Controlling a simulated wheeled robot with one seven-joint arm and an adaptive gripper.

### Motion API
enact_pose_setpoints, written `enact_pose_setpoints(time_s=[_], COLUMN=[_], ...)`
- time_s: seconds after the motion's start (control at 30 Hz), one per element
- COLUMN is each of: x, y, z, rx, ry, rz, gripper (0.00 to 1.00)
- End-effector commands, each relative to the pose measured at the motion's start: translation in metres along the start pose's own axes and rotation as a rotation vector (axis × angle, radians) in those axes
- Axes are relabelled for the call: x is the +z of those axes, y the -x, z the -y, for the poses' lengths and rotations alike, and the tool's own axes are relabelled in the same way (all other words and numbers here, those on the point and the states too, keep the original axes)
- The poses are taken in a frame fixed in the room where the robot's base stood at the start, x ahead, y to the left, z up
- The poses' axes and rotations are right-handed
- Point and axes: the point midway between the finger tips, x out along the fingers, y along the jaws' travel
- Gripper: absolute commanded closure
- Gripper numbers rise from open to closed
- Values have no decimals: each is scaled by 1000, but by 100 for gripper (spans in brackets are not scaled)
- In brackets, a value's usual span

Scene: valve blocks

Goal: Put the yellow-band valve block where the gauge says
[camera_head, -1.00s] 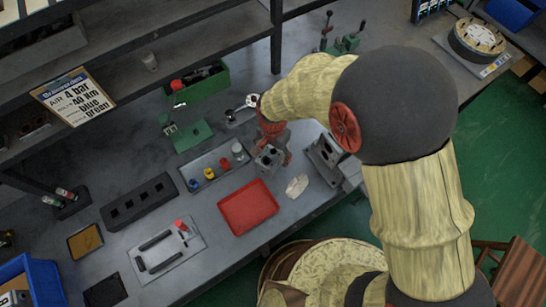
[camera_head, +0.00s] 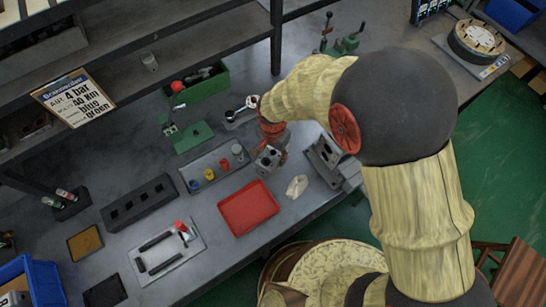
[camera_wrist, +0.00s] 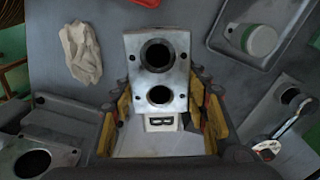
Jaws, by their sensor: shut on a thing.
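My gripper (camera_wrist: 160,115) is shut on a grey metal valve block (camera_wrist: 160,62). The block has two round bores on its face and a white label marked "B" by the jaws. In the head view the block (camera_head: 268,158) is just below my red gripper body (camera_head: 272,132), near the grey parts tray. I cannot make out a yellow band on it; yellow shows along the gripper fingers. A black rack with square slots (camera_head: 138,203) lies to the left. I cannot clearly pick out or read the gauge.
A red tray (camera_head: 248,208), a crumpled pale cloth (camera_head: 297,187) and a grey fixture with bores (camera_head: 323,152) lie close to the block. The grey tray (camera_head: 222,163) holds small coloured caps. A white plate with handles (camera_head: 166,252) lies front left. A shelf post stands behind.

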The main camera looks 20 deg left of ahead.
Motion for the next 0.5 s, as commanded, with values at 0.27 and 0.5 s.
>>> enact_pose_setpoints(time_s=[0.27,0.5], x=[0,0], y=[0,0], z=[0,0], rx=[-1,-1], ry=[0,0], rz=[0,0], gripper=[94,100])
